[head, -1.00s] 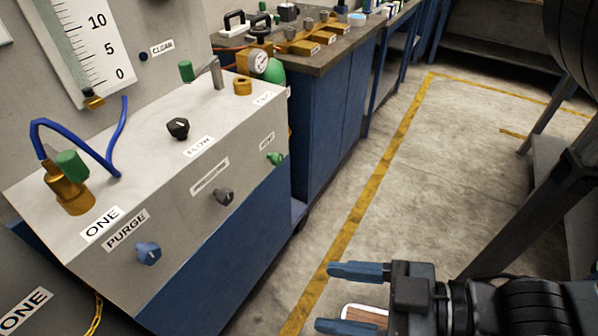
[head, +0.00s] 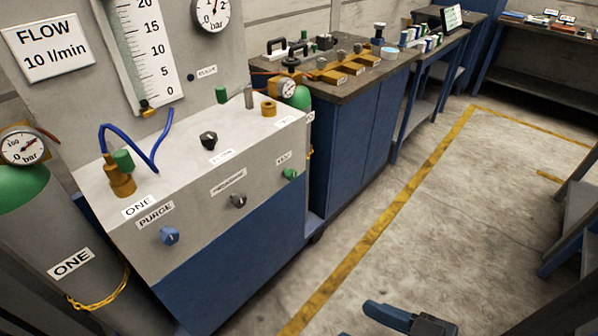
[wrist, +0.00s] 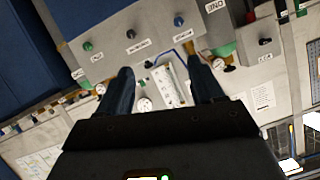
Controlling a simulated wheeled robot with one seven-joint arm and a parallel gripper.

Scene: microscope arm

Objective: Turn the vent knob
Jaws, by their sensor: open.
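The vent knob is a small green knob (head: 290,174) at the right end of the front face of the grey panel box (head: 150,262). The small label above it is hard to read. In the wrist view the panel appears upside down, with the green knob (wrist: 88,46) at upper left, apart from the fingers. My gripper (wrist: 157,68) is open and empty, its two dark blue fingers spread. In the head view only part of my gripper (head: 388,316) shows at the bottom edge, well to the right of the box and away from the knob.
A blue purge knob (head: 169,236) and a dark knob (head: 238,200) share the front face. A black flow knob (head: 209,140) and a blue hose (head: 140,135) are on top. A blue workbench (head: 345,130) stands behind. The concrete floor (head: 440,230) is clear.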

